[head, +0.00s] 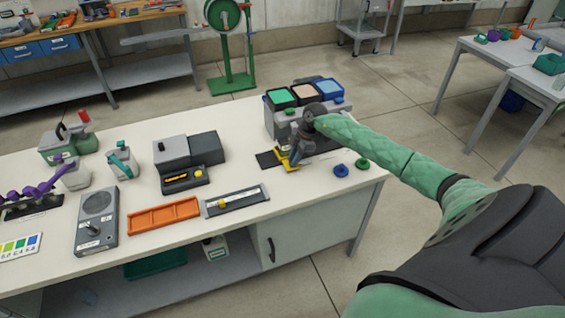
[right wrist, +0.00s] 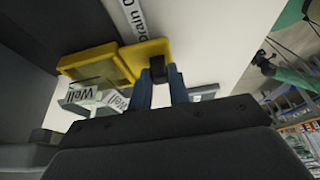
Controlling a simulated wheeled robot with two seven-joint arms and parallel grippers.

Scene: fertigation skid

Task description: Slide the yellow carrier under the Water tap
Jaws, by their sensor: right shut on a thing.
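The yellow carrier (head: 285,158) sits at the front of the grey dispenser unit (head: 277,125), on a dark track (head: 266,160) near the right end of the table. My right gripper (head: 292,152) reaches down over it from the right. In the right wrist view my gripper's blue fingers (right wrist: 158,75) are shut on a small dark knob of the yellow carrier (right wrist: 146,54). A clear yellowish part (right wrist: 95,68) of the carrier shows beside it. Labels reading "Well" and "Drain" are close by. No tap label reading Water is legible, and the arm hides part of the unit. My left gripper is not in view.
The unit carries green, peach and blue bins (head: 305,93) on top. Two blue and green rings (head: 341,170) lie right of the track. An orange tray (head: 163,216), a dark tray (head: 235,201) and a grey device (head: 186,158) stand to the left.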

